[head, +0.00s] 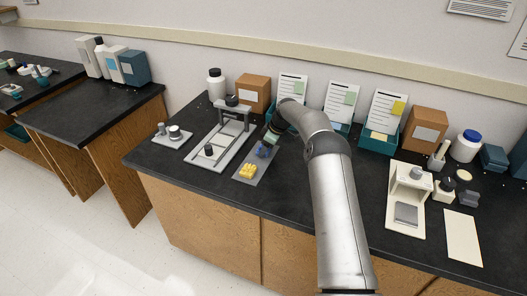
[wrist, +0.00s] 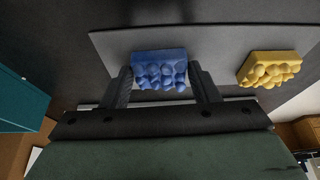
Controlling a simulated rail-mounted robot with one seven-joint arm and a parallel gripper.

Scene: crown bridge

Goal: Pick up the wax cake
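My gripper (wrist: 161,72) points down over the grey mat (wrist: 112,45). Its two dark fingers stand apart, one on each side of a blue bumpy block (wrist: 160,70), with little room between them and the block. The block appears to rest on the mat; contact with the fingers cannot be made out. A yellow bumpy block (head: 248,171) lies on the same mat, also visible in the wrist view (wrist: 268,69). A small round cream disc (head: 464,175) lies far right; whether it is the wax cake is unclear.
A grey stand (head: 200,153) with an upright frame is left of the mat. Teal bins (head: 378,138) with cards and brown boxes (head: 425,130) line the wall. A cream device (head: 405,197) stands at right. The black counter between is mostly free.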

